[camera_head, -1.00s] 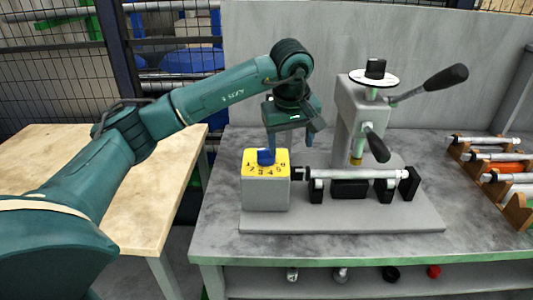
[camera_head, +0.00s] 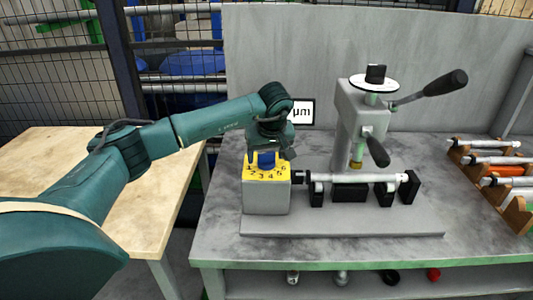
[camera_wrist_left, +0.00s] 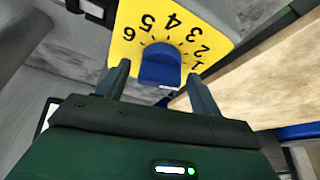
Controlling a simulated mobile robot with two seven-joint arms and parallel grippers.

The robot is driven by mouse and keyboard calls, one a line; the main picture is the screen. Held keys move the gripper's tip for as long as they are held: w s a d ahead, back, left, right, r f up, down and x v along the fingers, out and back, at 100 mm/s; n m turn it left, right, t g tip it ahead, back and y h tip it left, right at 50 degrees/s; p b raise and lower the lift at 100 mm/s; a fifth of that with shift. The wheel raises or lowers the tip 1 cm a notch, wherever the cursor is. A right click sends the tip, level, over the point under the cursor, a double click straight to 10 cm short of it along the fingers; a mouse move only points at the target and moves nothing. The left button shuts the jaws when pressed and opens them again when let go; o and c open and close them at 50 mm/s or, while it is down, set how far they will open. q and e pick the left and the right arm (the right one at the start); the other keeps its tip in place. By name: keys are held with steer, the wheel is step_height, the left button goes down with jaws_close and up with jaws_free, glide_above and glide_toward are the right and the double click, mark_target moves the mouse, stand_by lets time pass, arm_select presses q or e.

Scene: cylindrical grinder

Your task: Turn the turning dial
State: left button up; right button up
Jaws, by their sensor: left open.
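The turning dial is a blue knob (camera_head: 266,161) on a yellow numbered plate (camera_head: 252,172), on top of a grey box (camera_head: 265,198) at the left end of the machine base. My left gripper (camera_head: 269,153) is low over the dial, pointing down. In the left wrist view the open fingers (camera_wrist_left: 157,73) stand on either side of the blue knob (camera_wrist_left: 160,66), with gaps visible between them and it. The yellow plate (camera_wrist_left: 140,30) shows the numbers 1 to 6 around the knob. My right gripper is not in view.
Right of the box, a shaft (camera_head: 350,178) lies on black supports. A press-like column (camera_head: 360,120) with black-knobbed levers stands behind it. A small "µm" display (camera_head: 302,112) is behind my wrist. A rack of cylinders (camera_head: 490,175) is at the right.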

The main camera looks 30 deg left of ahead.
arm_select(q)
steer(key=shift+f, duration=0.3)
steer(key=shift+c, duration=0.5)
steer(key=c, duration=0.8)
steer(key=shift+c, duration=0.2)
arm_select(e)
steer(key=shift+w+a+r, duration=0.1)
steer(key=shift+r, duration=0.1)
